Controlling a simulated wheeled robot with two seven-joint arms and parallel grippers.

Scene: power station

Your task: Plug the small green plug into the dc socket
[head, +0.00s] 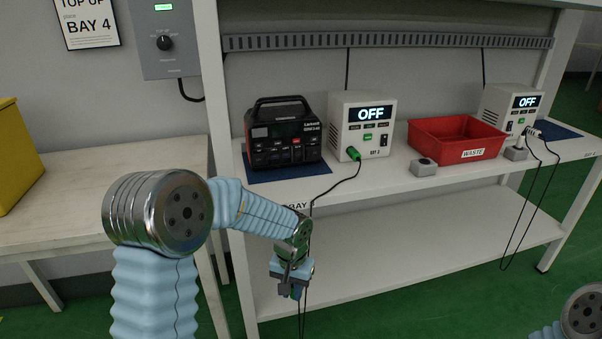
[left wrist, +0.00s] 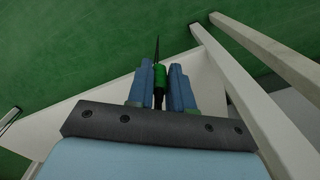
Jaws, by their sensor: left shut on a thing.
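My left gripper (head: 291,292) hangs in front of the bench, below the worktop edge. In the left wrist view its blue fingers (left wrist: 161,68) are shut on a small green plug (left wrist: 159,78), with a dark thin lead beyond it. In the head view the fingers hide this plug. The black power station (head: 284,138) stands on a blue mat on the worktop, above and behind the gripper. Its dc socket is too small to make out. Another green plug (head: 353,153) sits at the front of the white charger (head: 363,122), which reads OFF; its black cable runs down past my gripper.
A red waste bin (head: 456,137), a small grey box (head: 423,167) and a second white charger (head: 511,108) stand to the right. The worktop edge (head: 400,184) and lower shelf (head: 430,258) lie near the arm. Cables hang at the right.

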